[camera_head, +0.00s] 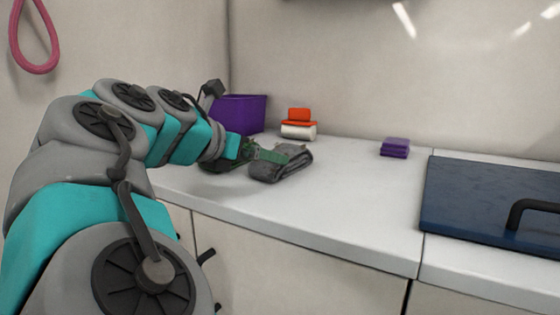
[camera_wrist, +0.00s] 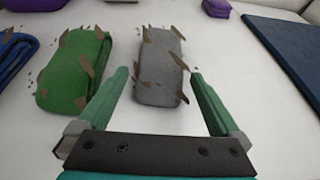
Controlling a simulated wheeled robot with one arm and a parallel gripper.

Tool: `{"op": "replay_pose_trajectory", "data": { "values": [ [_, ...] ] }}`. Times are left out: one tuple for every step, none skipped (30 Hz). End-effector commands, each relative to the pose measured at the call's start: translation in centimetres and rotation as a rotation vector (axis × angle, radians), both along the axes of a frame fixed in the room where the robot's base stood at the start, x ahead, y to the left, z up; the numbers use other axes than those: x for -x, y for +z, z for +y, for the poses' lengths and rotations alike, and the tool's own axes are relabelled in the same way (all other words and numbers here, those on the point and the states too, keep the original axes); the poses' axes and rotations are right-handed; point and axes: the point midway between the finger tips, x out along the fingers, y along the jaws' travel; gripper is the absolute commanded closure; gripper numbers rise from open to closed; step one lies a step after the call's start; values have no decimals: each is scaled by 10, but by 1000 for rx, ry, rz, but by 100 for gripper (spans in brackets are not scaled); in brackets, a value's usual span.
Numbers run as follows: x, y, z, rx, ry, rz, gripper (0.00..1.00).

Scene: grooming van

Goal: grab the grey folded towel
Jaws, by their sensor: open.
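The grey folded towel (camera_wrist: 161,85) lies on the white counter, straight ahead of my gripper (camera_wrist: 158,75). My gripper is open and empty, with one green finger to each side of the towel's near end in the wrist view. Whether the fingers are level with the towel or above it is unclear. In the head view the grey towel (camera_head: 283,166) shows at the tip of my arm, and my gripper (camera_head: 264,154) partly overlaps its left end. Brown flecks lie on and around the towel in the wrist view.
A green folded towel (camera_wrist: 76,75) lies close to the left, with a blue towel (camera_wrist: 12,58) beyond it. A purple bin (camera_head: 243,112), a red-and-white item (camera_head: 298,125) and a purple stack (camera_head: 395,148) stand farther back. A dark blue panel (camera_head: 480,200) is at right.

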Motion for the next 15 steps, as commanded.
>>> {"op": "replay_pose_trajectory", "data": {
  "values": [
    [-6, -3, -5, -1, 0, -1, 0],
    [-10, -5, -7, -1, 1, -1, 0],
    [-13, -6, -10, -1, 1, -1, 0],
    [-14, -7, -11, -1, 1, -1, 0],
    [-16, -8, -12, -1, 0, -1, 0],
    [-17, -9, -14, -1, 0, -1, 0],
    [-18, -10, -14, -1, 0, -1, 0],
    [-19, -10, -15, -1, 0, -1, 0],
    [-21, -12, -17, -1, -1, 0, 0],
    [-23, -13, -19, -2, -2, 0, 0],
    [-25, -15, -21, -2, -2, 0, 0],
    [-29, -17, -25, -2, -2, 0, 0],
    [-32, -19, -28, -2, -2, 0, 0],
    [-35, -21, -30, -1, -3, 0, 0],
    [-39, -24, -34, -1, -4, 0, 0]
  ]
}}
